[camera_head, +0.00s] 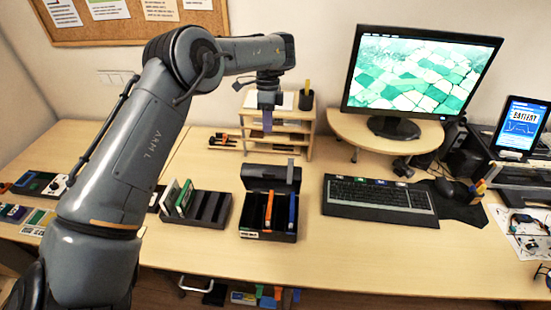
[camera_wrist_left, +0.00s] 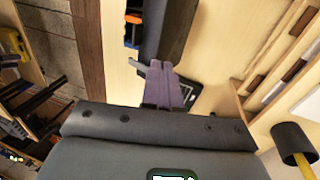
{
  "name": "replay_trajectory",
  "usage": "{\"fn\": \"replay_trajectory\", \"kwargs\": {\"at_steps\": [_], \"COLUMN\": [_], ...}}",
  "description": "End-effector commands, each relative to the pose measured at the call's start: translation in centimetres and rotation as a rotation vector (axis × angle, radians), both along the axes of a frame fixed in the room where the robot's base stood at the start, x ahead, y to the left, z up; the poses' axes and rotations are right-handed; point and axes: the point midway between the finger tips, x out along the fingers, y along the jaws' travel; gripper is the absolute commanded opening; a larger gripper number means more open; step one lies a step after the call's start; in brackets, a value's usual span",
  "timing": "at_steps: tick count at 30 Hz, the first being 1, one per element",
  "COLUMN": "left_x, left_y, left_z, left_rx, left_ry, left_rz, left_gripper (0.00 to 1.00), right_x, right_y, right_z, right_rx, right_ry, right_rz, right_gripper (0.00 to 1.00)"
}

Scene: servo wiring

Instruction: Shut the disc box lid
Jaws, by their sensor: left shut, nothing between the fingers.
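The black disc box (camera_head: 262,234) stands on the desk with orange and blue cases in it. Its lid (camera_head: 270,177) is open and stands up along the back of the box. My left gripper (camera_head: 267,127) hangs above and behind the raised lid, pointing down, shut and empty. It looks apart from the lid in the head view. In the left wrist view the gripper's purple fingers (camera_wrist_left: 166,92) are together, close to the dark lid (camera_wrist_left: 172,30). My right gripper is out of view.
A black rack (camera_head: 205,208) with green and white cases stands left of the box. A keyboard (camera_head: 378,197) lies to the right. A wooden shelf unit (camera_head: 290,127) stands behind, with a pen cup (camera_head: 306,100) on top.

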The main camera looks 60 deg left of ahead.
Motion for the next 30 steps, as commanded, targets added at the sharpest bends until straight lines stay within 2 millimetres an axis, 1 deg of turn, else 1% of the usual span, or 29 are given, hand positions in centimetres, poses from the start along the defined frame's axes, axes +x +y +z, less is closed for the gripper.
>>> {"fn": "replay_trajectory", "kwargs": {"at_steps": [4, 8, 20, 24, 30], "left_x": [0.2, -0.1, -1.2, -2.0, -3.0], "left_y": [-0.5, -0.8, -2.2, -3.5, -4.6], "left_z": [-0.7, -2.4, -9.7, -9.9, -10.5], "left_rx": [0.007, 0.005, 0.004, 0.004, 0.006], "left_ry": [0.002, 0.001, 0.002, -0.002, 0.001], "left_rz": [-0.011, -0.010, -0.009, -0.010, -0.009], "left_gripper": [0.00, 0.00, 0.00, 0.00, 0.00], "right_x": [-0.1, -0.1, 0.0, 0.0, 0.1], "right_y": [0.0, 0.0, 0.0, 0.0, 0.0], "right_z": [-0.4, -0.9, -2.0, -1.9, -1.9], "right_rx": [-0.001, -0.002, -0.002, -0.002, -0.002], "right_ry": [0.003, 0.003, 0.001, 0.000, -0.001], "right_rz": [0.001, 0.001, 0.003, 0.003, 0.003], "right_gripper": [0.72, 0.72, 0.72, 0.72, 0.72]}}
